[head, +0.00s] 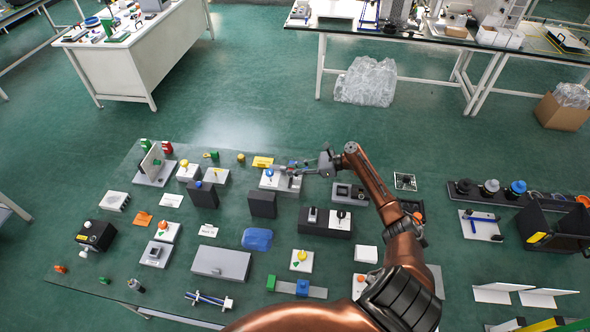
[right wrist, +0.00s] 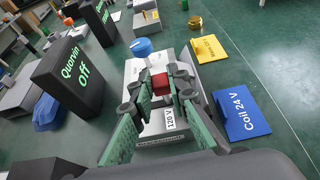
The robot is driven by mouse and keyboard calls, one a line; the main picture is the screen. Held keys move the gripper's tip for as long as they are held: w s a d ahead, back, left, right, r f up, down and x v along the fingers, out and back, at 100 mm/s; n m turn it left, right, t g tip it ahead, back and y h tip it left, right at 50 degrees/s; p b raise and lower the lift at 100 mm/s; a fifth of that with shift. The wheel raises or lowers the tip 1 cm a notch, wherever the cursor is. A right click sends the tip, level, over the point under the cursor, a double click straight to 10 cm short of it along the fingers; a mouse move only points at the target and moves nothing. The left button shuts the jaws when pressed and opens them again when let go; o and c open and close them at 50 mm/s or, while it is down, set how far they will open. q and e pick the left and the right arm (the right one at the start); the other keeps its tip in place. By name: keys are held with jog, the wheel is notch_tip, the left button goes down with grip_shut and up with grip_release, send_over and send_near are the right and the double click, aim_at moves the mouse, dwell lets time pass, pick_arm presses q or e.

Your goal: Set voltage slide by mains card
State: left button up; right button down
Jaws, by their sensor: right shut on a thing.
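The voltage slide unit is a light grey box with a red slider block (right wrist: 160,84) and a white label reading 120 V (right wrist: 170,119). My left gripper is out of view.
A blue card reading Coil 24 V (right wrist: 242,114) lies right of the unit. A black block reading Quarvin Off (right wrist: 75,72) stands to its left. A blue round part (right wrist: 141,46) is at the unit's far end. Several other devices crowd the table.

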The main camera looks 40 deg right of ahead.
jog(key=c, duration=1.9)
grip_release()
jog(key=shift+w+d, duration=0.1)
jog(key=shift+d, duration=0.15)
jog(key=shift+c, duration=0.2)
jog(key=shift+o, duration=0.5)
jog(key=shift+a, duration=0.1)
jog(key=v, duration=1.2)
jog(key=shift+r, duration=0.1)
